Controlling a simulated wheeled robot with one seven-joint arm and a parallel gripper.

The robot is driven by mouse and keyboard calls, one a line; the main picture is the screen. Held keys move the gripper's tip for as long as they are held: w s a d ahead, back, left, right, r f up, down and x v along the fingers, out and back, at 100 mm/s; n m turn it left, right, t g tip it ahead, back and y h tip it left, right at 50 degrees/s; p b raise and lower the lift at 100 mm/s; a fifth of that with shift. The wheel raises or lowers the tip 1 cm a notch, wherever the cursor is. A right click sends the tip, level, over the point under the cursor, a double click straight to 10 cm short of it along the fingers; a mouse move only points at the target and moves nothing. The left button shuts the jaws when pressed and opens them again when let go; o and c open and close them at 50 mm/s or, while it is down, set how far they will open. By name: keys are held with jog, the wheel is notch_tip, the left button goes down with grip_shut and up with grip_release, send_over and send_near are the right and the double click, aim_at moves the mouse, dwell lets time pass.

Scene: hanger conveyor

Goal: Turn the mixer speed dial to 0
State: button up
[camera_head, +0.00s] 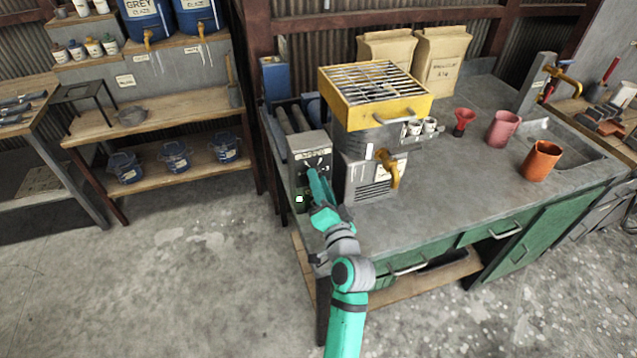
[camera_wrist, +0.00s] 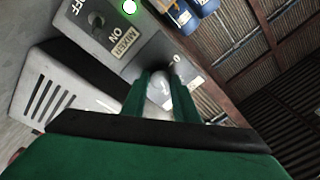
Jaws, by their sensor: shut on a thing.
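The mixer control box (camera_head: 309,148) is a grey box at the left end of the bench, with a dial on its front face. My gripper (camera_head: 318,180) reaches up to that face and hides most of the dial. In the wrist view, my gripper (camera_wrist: 158,85) has both green fingers closed around the speed dial (camera_wrist: 160,92), of which a pale part shows between them. A "0" mark is printed on the panel close by. The panel also has an "ON/OFF" switch (camera_wrist: 96,20), a "MIXER" label (camera_wrist: 124,42) and a lit green lamp (camera_wrist: 130,7).
A yellow-topped machine (camera_head: 375,95) with a brass tap (camera_head: 388,168) stands just right of the control box. A red funnel (camera_head: 463,121), a pink cup (camera_head: 503,128) and an orange cup (camera_head: 541,160) stand further right on the bench (camera_head: 440,190). The floor at left is clear.

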jog(key=shift+d+r+n+g+y, duration=0.1)
jog(key=shift+n+g+y, duration=0.35)
jog(key=shift+n, duration=5.4)
jog(key=shift+n+g+y, duration=0.35)
jog(key=shift+n+y, duration=0.1)
jog(key=shift+n, duration=5.4)
jog(key=o, duration=1.1)
jog(key=v, duration=1)
jog(key=shift+s+d, duration=0.2)
jog(key=shift+s, duration=0.15)
